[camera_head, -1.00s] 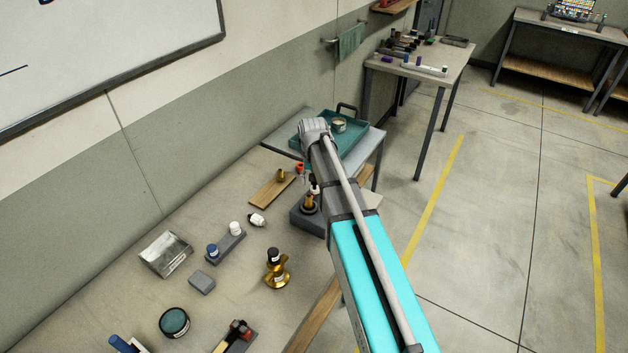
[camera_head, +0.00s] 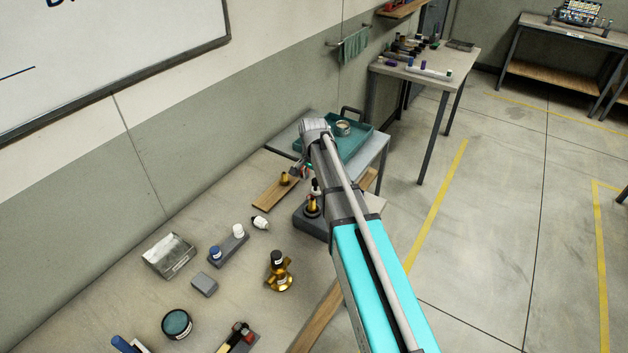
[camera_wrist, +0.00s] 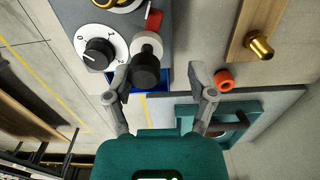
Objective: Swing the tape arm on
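A grey machine box fills the top left of the wrist view (camera_wrist: 72,22); in the head view it stands at the bench edge (camera_head: 309,222). It carries a numbered white dial with a black knob (camera_wrist: 99,52), a red switch (camera_wrist: 153,20) and brass parts. A white roll-like piece with a black knob (camera_wrist: 146,70), which seems to be the tape arm, stands at its edge above a blue part. My gripper (camera_wrist: 159,78) is open. The black knob lies between the fingers in the picture, nearer the left finger; contact is not seen. In the head view my arm mostly hides the gripper.
A brass fitting (camera_wrist: 259,45) stands on a wooden board (camera_wrist: 245,28), with an orange ring (camera_wrist: 224,79) beside it. A teal tray (camera_head: 357,143) sits on a side table behind. Another brass fitting (camera_head: 279,271), a jar (camera_head: 177,323) and a metal box (camera_head: 168,255) stand on the bench.

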